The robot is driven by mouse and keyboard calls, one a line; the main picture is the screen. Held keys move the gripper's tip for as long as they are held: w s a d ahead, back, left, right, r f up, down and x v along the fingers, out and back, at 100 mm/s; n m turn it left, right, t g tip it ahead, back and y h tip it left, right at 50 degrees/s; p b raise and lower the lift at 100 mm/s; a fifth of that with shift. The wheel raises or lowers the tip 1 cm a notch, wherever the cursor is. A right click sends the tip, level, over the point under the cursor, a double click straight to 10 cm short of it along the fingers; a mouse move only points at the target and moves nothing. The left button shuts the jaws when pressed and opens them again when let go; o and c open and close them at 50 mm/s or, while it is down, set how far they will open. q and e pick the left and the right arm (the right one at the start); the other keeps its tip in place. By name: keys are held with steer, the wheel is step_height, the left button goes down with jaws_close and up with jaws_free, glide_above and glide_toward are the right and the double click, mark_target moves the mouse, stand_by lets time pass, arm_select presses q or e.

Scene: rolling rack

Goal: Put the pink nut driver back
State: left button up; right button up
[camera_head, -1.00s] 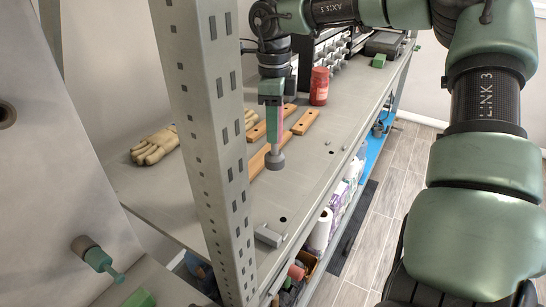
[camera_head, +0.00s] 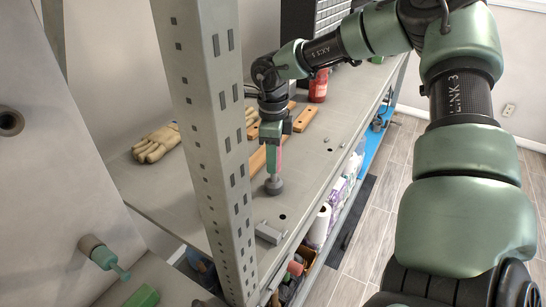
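My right gripper (camera_head: 271,160) points down over the shelf from the end of my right arm. Its green fingers are shut on the pink nut driver (camera_head: 279,158). Only a narrow pink strip shows beside the near finger. A round grey end (camera_head: 274,185) sits below the fingertips, close to the shelf surface; I cannot tell whether it touches. My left gripper is not in view.
A teal tool (camera_head: 105,258) sticks out of a round holder on the grey panel at left; another round holder (camera_head: 10,123) looks empty. A rack post (camera_head: 205,130) stands in front. Wooden bars, gloves (camera_head: 156,144) and a red jar (camera_head: 318,86) lie on the shelf (camera_head: 190,205).

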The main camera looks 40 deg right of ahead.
steer(key=o, duration=0.4)
steer(key=shift+w+r, duration=0.1)
steer(key=shift+r, duration=0.25)
step_height(320, 180, up, 11)
steer(key=shift+r+b, duration=0.2)
steer(key=shift+b, duration=1.05)
steer(key=shift+f, duration=0.1)
